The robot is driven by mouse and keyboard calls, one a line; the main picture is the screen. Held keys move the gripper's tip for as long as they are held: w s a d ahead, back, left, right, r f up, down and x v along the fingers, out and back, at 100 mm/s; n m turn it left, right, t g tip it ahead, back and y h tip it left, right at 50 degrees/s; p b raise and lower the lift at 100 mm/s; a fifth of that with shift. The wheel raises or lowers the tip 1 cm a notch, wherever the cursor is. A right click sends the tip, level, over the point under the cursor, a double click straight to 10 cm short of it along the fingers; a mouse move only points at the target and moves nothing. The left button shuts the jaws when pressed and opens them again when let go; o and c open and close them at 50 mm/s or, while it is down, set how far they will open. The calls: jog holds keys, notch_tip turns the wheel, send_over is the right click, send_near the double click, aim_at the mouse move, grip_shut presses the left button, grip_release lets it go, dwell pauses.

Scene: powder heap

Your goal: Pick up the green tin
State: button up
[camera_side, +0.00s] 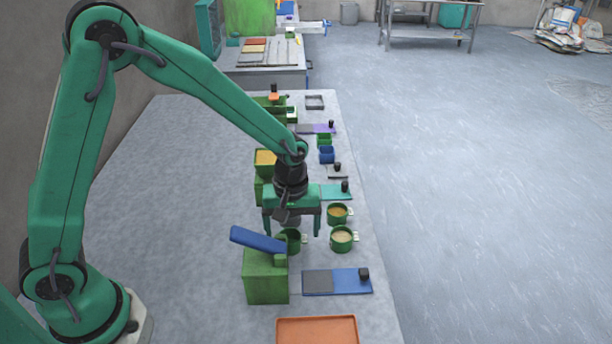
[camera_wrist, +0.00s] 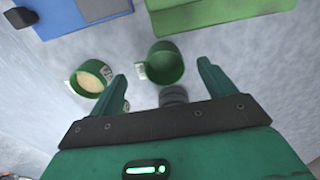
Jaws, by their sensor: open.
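Three green tins show in the side view. One green tin (camera_side: 293,247), partly hidden behind my gripper and a blue slab, appears as an open tin with no powder visible in the wrist view (camera_wrist: 166,64). A second tin (camera_side: 342,240) holds pale powder and shows at left in the wrist view (camera_wrist: 88,82). A third tin (camera_side: 337,215) holds orange-brown powder. My gripper (camera_side: 291,236) is open, pointing down above the table near the first tin. In the wrist view its fingertips (camera_wrist: 162,70) appear either side of that tin; the height gap is unclear.
A grey round piece (camera_wrist: 173,95) sits between the fingers. A green block (camera_side: 265,278) with a tilted blue slab (camera_side: 257,239) stands close in front. A blue-grey plate (camera_side: 345,282) and an orange tray (camera_side: 316,330) lie nearer. The table's left side is clear.

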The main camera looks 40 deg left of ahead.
aim_at(293, 237)
jog(key=shift+w+f, duration=0.1)
jog(key=shift+f, duration=1.65)
jog(key=shift+c, duration=0.4)
jog(key=c, duration=0.9)
